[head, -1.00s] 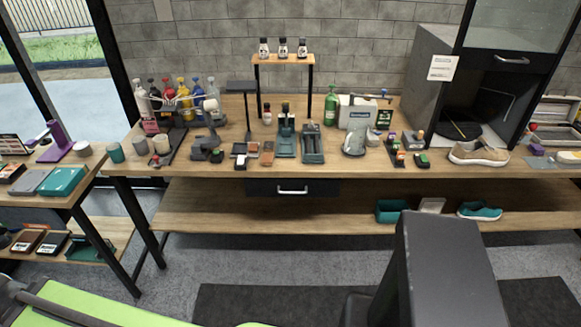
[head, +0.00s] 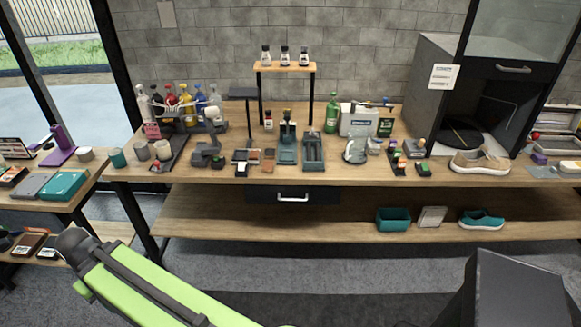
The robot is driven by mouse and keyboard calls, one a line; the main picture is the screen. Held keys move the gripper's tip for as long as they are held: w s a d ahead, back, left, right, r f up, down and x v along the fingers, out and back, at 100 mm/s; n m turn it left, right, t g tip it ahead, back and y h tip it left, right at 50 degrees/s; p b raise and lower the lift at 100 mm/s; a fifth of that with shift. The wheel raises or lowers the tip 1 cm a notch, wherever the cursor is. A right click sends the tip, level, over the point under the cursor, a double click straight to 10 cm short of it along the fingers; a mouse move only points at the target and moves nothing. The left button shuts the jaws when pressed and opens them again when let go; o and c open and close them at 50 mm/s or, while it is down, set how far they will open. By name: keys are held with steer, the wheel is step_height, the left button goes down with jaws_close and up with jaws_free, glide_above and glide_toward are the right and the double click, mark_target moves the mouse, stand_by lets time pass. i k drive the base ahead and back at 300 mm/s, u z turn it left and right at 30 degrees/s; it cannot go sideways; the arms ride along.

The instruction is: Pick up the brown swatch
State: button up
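A small brown, flat piece (head: 268,160), which looks like the brown swatch, lies near the front edge of the long wooden table (head: 330,176). It sits just left of a dark teal stand (head: 287,152) and right of a dark, flat piece (head: 254,156). It is small in the head view, so its details are hard to tell. My gripper is not in view. Only a green link of my arm and its dark joint show at the lower left, well in front of the table and apart from the brown piece.
A dark grey stand (head: 313,152), a clear dome (head: 355,148) and a tan sneaker (head: 480,162) stand farther right on the table. Several bottles stand at the back left. A lower shelf (head: 300,222) holds a teal bin (head: 393,217). The floor in front is open.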

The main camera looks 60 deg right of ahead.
mark_target(268, 166)
steer(key=z, duration=0.4)
steer(key=i, duration=1)
steer(key=z, duration=0.05)
